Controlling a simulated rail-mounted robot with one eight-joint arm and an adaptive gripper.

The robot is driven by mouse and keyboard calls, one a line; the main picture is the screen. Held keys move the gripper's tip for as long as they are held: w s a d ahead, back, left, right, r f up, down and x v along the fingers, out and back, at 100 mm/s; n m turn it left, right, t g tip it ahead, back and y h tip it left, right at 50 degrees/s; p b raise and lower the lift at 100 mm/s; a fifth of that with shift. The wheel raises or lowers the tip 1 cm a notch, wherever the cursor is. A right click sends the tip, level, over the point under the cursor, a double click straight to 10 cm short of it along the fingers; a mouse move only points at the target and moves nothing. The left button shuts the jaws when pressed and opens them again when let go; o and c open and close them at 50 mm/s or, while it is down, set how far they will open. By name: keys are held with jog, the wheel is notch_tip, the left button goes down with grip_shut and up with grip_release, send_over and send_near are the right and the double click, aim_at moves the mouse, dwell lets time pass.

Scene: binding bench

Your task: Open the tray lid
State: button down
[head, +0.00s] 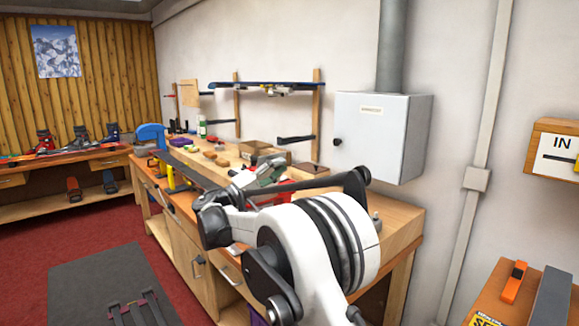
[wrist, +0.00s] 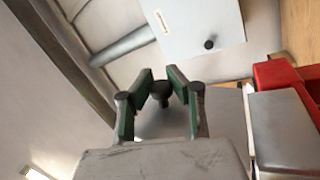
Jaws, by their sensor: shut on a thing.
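In the wrist view my gripper (wrist: 161,78) has its green-padded fingers closed around a dark round knob (wrist: 161,91). The knob stands on a flat grey plate, which looks like the tray lid (wrist: 228,115); my gripper's body hides part of it. The red tray (wrist: 278,73) is at the right, with another grey panel (wrist: 286,132) beside the lid. I cannot tell how far the lid is tilted. In the head view my gripper (head: 266,176) is over the bench, and my arm hides most of the tray.
The wooden bench (head: 402,219) runs along the wall, with a blue clamp-like tool (head: 151,136) and small items at its far end. A grey wall cabinet (head: 364,138) hangs behind my arm. A wooden box (head: 259,152) stands behind my gripper.

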dwell(0.3)
jog(key=c, duration=1.5)
grip_release()
jog(key=v, duration=1.2)
jog(key=shift+a, duration=0.1)
